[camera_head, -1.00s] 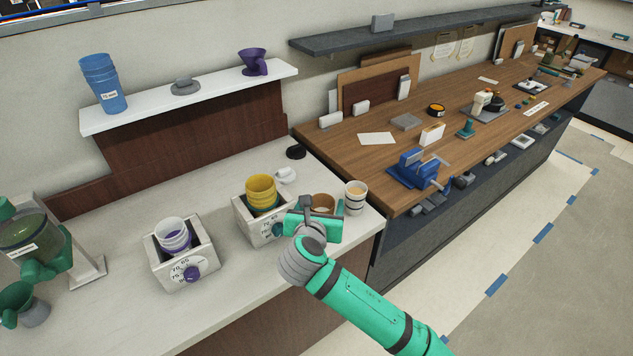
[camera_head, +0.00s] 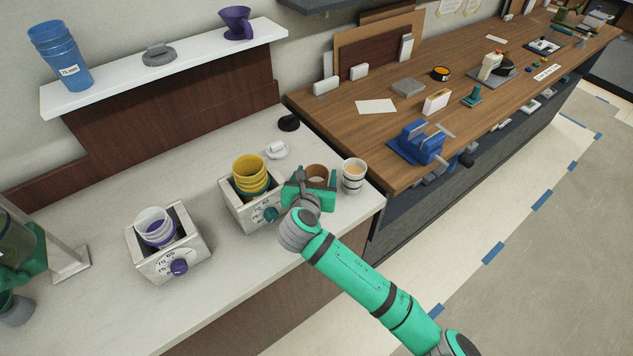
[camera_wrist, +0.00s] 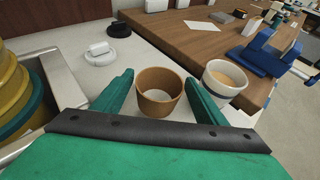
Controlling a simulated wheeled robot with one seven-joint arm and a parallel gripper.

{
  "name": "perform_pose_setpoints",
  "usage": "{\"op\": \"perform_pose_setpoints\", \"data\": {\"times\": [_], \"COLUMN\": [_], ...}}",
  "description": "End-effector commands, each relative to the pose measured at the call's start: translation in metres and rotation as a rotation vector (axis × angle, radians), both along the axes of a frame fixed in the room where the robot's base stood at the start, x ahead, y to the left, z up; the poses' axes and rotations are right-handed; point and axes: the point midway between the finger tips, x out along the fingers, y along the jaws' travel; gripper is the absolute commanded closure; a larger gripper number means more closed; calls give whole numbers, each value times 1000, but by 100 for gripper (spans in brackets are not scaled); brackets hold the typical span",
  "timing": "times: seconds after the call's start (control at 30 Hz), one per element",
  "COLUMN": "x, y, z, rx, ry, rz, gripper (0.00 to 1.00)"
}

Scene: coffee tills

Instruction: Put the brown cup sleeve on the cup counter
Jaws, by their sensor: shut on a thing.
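The brown cup sleeve (camera_wrist: 161,92) is an open ring between the two green fingers of my gripper (camera_wrist: 160,98) in the wrist view. My gripper is shut on it, and the sleeve looks upright. In the head view the sleeve (camera_head: 316,173) shows just above my gripper (camera_head: 309,186), partly hidden by it. Both are at the right end of the pale counter (camera_head: 218,160); I cannot tell whether the sleeve touches the surface. A white cup with dark bands (camera_head: 353,176) stands just right of the sleeve.
A grey box with yellow cups (camera_head: 250,175) stands close left of my gripper. Another box holds white and purple cups (camera_head: 155,227). A small white item (camera_head: 277,150) and a black disc (camera_head: 289,123) lie behind. A wooden workbench (camera_head: 460,110) with a blue vise (camera_head: 420,143) adjoins on the right.

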Motion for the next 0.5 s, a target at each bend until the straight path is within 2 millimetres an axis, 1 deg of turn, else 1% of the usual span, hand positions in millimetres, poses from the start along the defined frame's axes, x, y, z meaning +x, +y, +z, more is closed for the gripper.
{"op": "perform_pose_setpoints", "data": {"times": [0.13, 0.23, 0.3, 0.5], "x": [-1, -1, 0, 0], "y": [-3, -7, -7, -5], "z": [-20, -31, -34, -33], "rx": [1, 0, 0, 0], "ry": [4, 2, 1, 0], "rz": [-6, -11, -10, -6], "gripper": [55, 55, 55, 55]}}
